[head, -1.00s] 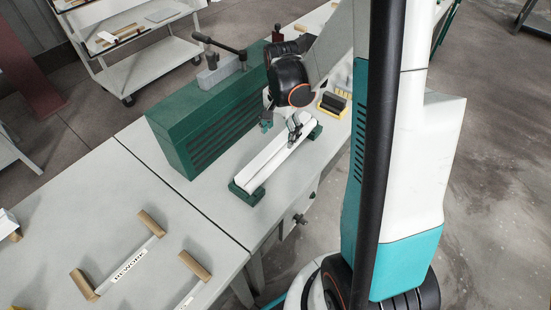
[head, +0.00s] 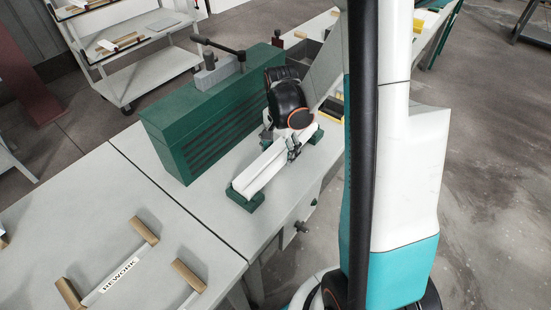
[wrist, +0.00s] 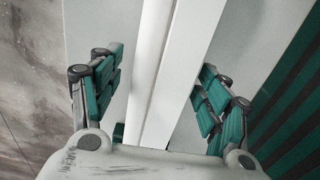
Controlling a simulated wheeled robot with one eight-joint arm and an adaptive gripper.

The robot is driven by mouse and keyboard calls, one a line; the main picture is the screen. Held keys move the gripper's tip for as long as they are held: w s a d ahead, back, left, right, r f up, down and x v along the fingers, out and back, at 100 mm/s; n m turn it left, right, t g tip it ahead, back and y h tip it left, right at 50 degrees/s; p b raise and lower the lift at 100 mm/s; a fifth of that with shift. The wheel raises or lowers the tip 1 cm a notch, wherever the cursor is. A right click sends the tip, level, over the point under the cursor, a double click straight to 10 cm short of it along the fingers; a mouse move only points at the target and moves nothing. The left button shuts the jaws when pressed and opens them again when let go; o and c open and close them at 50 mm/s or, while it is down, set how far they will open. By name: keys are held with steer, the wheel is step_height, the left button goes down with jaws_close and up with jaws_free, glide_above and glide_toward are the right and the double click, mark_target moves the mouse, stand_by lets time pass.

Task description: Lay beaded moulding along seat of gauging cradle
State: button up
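The gauging cradle stands on the bench, with a green foot (head: 245,200) at its near end and green at its far end. A long white length, probably the beaded moulding (head: 262,170), runs along its top. I cannot clearly tell moulding from cradle seat. In the wrist view two white strips (wrist: 154,50) lie side by side with a thin dark line between them. My gripper (head: 290,148) is low over the cradle's far half. In the wrist view its teal fingers (wrist: 155,85) are spread, one on each side of the strips, with gaps.
A green slotted box (head: 205,125) with a grey block and dark handle on top stands close behind the cradle. Wooden-handled trays, one marked REWORK (head: 118,275), lie at the front left. A black and yellow item sits beyond the cradle.

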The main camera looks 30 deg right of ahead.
mark_target(280, 148)
steer(key=c, duration=1.4)
steer(key=shift+r+p, duration=2.7)
steer(key=shift+r, duration=1.35)
